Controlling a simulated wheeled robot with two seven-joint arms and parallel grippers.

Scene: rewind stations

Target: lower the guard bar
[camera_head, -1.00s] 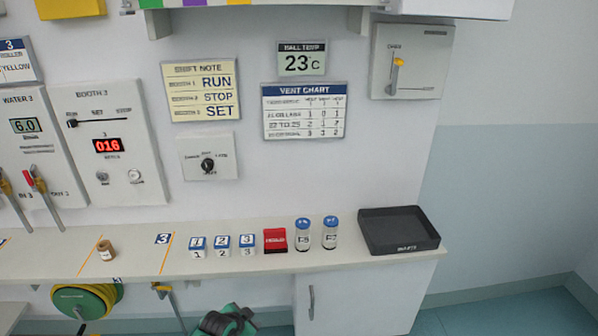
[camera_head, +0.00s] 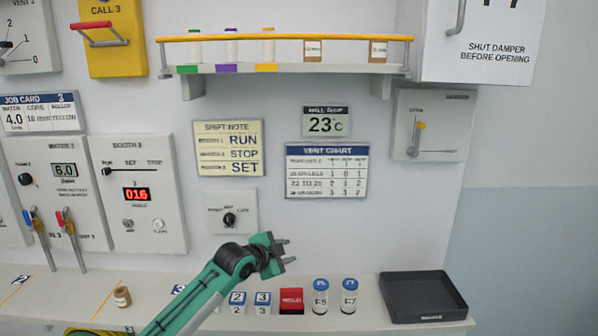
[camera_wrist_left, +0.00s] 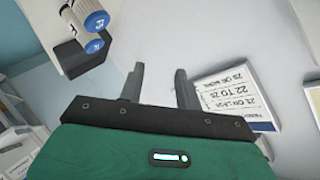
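The guard bar is a yellow-orange rail (camera_head: 290,38) along the front of the wall shelf (camera_head: 300,68) at the top of the head view. It runs level above the shelf edge, in front of the bottles, with a grey bracket at each end. My left gripper (camera_head: 283,252) is well below it, in front of the wall under the vent chart (camera_head: 327,171). Its two fingers are apart with nothing between them, as the left wrist view (camera_wrist_left: 158,85) also shows. My right gripper is not in view.
On the shelf stand several bottles (camera_head: 231,45). Below, the counter holds numbered pots (camera_head: 263,303), a red block (camera_head: 291,300), two blue-capped vials (camera_head: 320,297) and a black tray (camera_head: 424,296). A damper box (camera_head: 432,125) hangs at right. The wall between shelf and gripper holds flat signs.

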